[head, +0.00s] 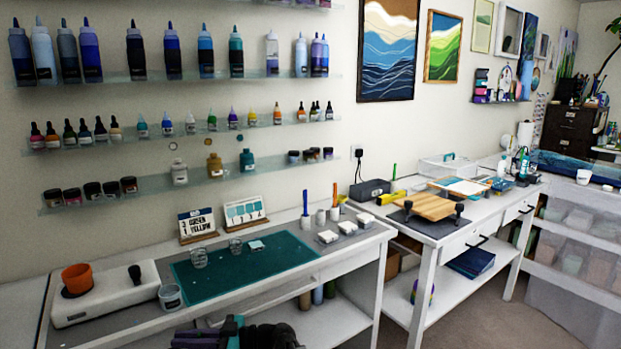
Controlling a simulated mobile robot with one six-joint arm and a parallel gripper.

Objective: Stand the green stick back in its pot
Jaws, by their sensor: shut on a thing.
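My gripper (212,335) shows only partly at the bottom edge, in front of the near bench. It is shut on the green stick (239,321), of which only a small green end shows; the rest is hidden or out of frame. Three small white pots stand at the back of the near bench. The left pot (306,223) holds an upright blue stick (305,203). The middle pot (321,217) shows no stick. The right pot (335,214) holds an orange-topped stick (335,196).
A green cutting mat (215,294) carries clear cups (199,258). A labelled cup (171,297) stands by a white device with an orange pot (77,279). Two small signs (197,224) stand behind. Glass shelves of bottles hang above.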

